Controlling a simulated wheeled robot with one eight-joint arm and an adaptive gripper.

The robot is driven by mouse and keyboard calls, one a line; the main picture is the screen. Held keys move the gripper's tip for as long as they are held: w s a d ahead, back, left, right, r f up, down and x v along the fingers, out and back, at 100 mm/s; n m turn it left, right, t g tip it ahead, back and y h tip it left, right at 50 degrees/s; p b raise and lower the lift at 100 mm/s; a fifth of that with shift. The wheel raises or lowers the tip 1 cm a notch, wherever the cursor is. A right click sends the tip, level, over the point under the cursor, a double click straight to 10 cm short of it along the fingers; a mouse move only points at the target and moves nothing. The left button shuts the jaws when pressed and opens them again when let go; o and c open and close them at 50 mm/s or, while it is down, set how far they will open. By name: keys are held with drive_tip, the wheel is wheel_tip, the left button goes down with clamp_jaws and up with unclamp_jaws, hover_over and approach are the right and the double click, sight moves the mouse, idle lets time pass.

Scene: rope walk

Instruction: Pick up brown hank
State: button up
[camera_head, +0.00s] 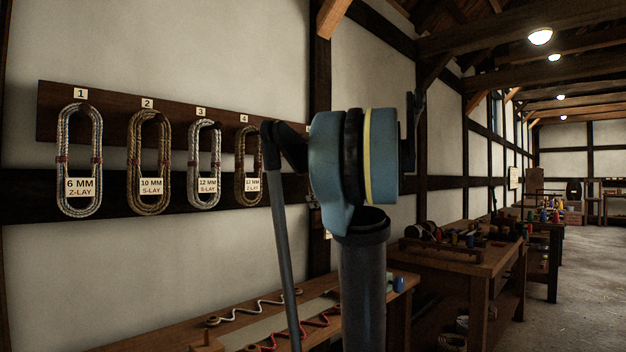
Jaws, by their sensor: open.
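Several rope hanks hang in a row on a dark wooden board on the left wall. Hank 2 (136,162) is brown and tan, with a "10 MM S-LAY" tag. Hank 4 (242,170) also looks brown; my arm stands close to its right side in the picture. I cannot tell which brown one is meant. My arm fills the middle of the view, but I cannot make out my gripper's fingers.
The board (110,104) carries number plates above the hanks. Below is a wooden bench (170,341) with wavy white and red cords. A table (465,259) with spools and tools stands at right. Open floor (585,275) runs along the right side.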

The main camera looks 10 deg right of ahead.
drive_tip(key=w+d+r+m+t, duration=0.4)
drive_tip(key=w+d+r+m, duration=0.3)
drive_tip(key=r, duration=0.3)
drive_tip(key=shift+n, duration=0.5)
drive_tip(key=x, duration=1.6)
drive_tip(key=shift+w+d+f, duration=0.1)
drive_tip(key=shift+w+d, duration=0.05)
drive_tip(key=shift+d, duration=0.05)
clamp_jaws()
